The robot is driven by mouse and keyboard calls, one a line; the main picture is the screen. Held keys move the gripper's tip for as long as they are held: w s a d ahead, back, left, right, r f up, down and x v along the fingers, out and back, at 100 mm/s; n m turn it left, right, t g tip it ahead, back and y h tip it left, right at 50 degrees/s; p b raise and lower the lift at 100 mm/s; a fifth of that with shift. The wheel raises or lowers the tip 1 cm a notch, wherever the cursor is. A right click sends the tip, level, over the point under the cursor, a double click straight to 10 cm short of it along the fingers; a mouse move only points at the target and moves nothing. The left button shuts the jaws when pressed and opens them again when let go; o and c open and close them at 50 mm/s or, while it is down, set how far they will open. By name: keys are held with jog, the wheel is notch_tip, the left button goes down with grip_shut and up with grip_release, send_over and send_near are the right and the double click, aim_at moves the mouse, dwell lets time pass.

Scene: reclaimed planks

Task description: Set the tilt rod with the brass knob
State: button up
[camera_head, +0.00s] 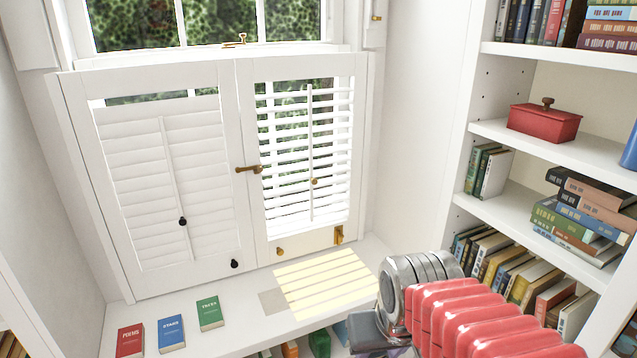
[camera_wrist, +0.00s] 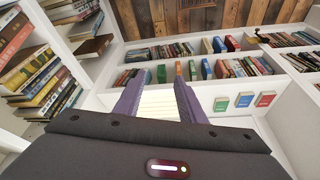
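The right shutter panel has a white upright tilt rod (camera_head: 310,135) with a small brass knob (camera_head: 314,181) on it. Its slats (camera_head: 285,165) stand open, with greenery and light showing between them. The left panel's tilt rod (camera_head: 170,170) carries a black knob (camera_head: 182,221), and its slats are closed. My gripper shows in the wrist view (camera_wrist: 158,98) with two purple fingers spread apart and nothing between them. It points down towards the sill and shelves; neither tilt rod shows in that view. In the head view my arm is at the lower right, apart from the shutters.
A brass latch (camera_head: 250,169) joins the panels. Another brass knob (camera_head: 280,251) and a brass fitting (camera_head: 338,235) sit low on the right panel. Red, blue and green books (camera_head: 171,332) lie on the white sill (camera_head: 240,318). A bookcase (camera_head: 470,140) stands at right.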

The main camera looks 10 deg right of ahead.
aim_at(315, 182)
jog(key=w+d+f+t, duration=0.2)
jog(key=w+d+f, duration=0.2)
jog(key=w, duration=0.8)
jog(key=w+d+f+t+h, duration=0.1)
jog(key=w+d+f+t, duration=0.2)
jog(key=w, duration=1)
jog(key=w+d+f+t, duration=0.1)
jog(key=w+d+f, duration=0.35)
jog(key=w, duration=0.75)
jog(key=w+a+r+n+t+y, duration=0.2)
jog(key=w+a+r+t, duration=0.15)
jog(key=w, duration=0.55)
jog(key=w+a+r+n+t+y, duration=0.1)
jog(key=a+r+t+y, duration=0.2)
jog(key=r, duration=0.6)
jog(key=shift+w+a+r+t+y, duration=0.3)
jog(key=shift+w+a+t+y, duration=0.15)
jog(key=shift+a, duration=0.25)
jog(key=shift+x, duration=6.85)
